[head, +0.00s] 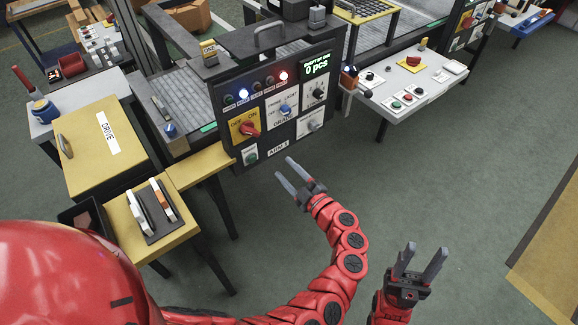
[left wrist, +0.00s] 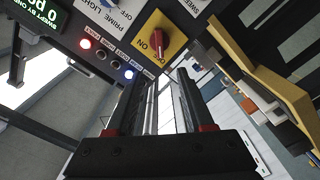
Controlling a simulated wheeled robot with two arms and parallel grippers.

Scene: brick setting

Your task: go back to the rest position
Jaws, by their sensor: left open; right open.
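My left gripper (head: 293,177) is open and empty in the head view, just in front of the lower edge of a dark control panel (head: 232,110). Its two grey fingers are apart. In the left wrist view the left gripper (left wrist: 160,88) has its fingers spread with nothing between them. The panel's red switch (left wrist: 157,45) on a yellow plate shows just beyond the fingertips there. My right gripper (head: 422,254) is open and empty at the lower right of the head view, over bare green floor.
A yellow table (head: 190,222) with a dark holder stands left, beside a yellow box (head: 85,165) labelled DRIVE. A white console (head: 425,85) with buttons is at the upper right. The green floor (head: 480,170) at right is clear.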

